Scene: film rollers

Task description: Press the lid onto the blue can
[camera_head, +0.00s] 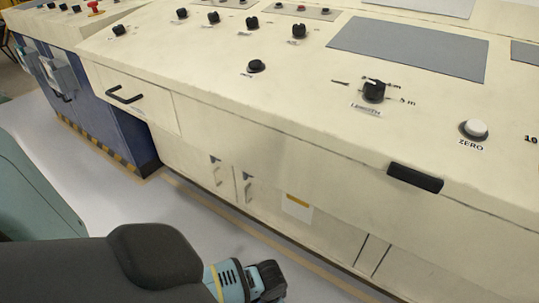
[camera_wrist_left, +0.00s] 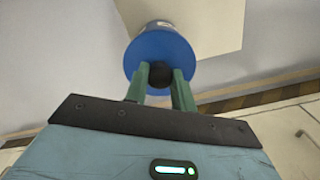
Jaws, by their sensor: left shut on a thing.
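In the left wrist view my left gripper (camera_wrist_left: 161,76) has its two green fingers closed on a dark round knob at the near side of a blue disc, the lid (camera_wrist_left: 160,48). Beyond the lid's far edge a small piece of a greyish, dark-edged round thing (camera_wrist_left: 158,24) shows, perhaps the can. I cannot tell whether the lid touches it or sits on it. In the head view only my left arm shows, at the bottom left; its fingers, the lid and the can are not visible there. My right gripper is in neither view.
A long cream console (camera_head: 300,110) with knobs, a white button (camera_head: 474,129) and grey panels fills the head view. A black handle (camera_head: 415,177) juts from its front edge. A blue cabinet (camera_head: 100,125) stands at the left. Bare floor (camera_head: 100,195) lies before the console.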

